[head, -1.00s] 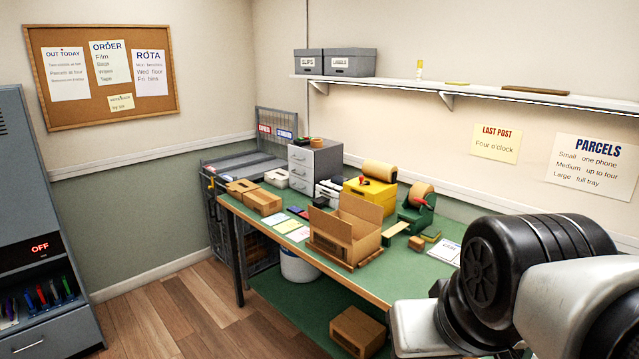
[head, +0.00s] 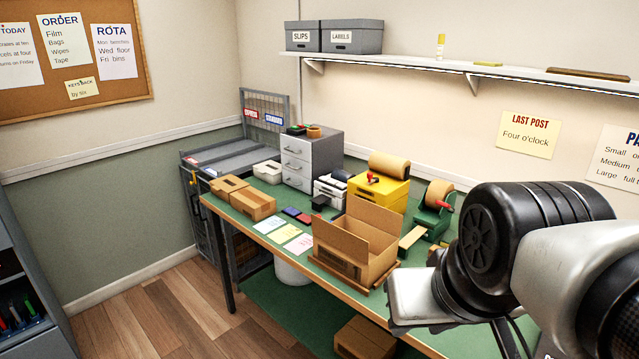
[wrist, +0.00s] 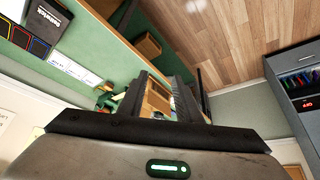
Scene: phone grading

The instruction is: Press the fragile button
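I cannot make out a button marked fragile in either view. A small white and dark machine (head: 331,188), perhaps a label printer, stands on the green table (head: 262,222) in front of the grey drawers; any button on it is too small to tell. My gripper (wrist: 157,82) shows only in the wrist view. Its two dark fingers are apart with nothing held between them, and a brown carton (wrist: 157,97) shows beyond the gap. In the head view only my arm links show at the right, over the table's near right end.
An open carton (head: 362,243), a yellow tape machine (head: 378,190), a green tape dispenser (head: 434,212) and brown boxes (head: 252,205) crowd the table. Coloured cards (head: 283,233) lie at its front edge. Grey drawers (head: 311,160) stand behind. The wooden floor (head: 185,318) at left is clear.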

